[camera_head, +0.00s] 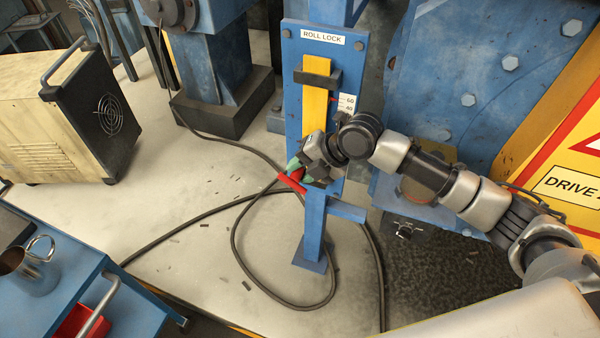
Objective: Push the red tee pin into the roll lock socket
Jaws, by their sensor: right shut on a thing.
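The red tee pin (291,184) shows as a red bar at the lower part of the blue roll lock post. My right gripper (298,166) is shut on the pin, with its greenish fingertips at the red bar. The roll lock panel (293,90) is blue, with a "ROLL LOCK" label (322,37), a yellow vertical bar (315,92) and a scale (346,104). The socket is hidden behind my gripper and wrist, so I cannot tell how far the pin is in it. My left gripper is not in view.
A cream and black machine box (75,115) stands at the left. A black cable (236,240) loops over the floor around the post's foot (310,262). A blue cart (100,290) with a metal mug (28,268) is at lower left. Large blue machinery (450,70) stands at the right.

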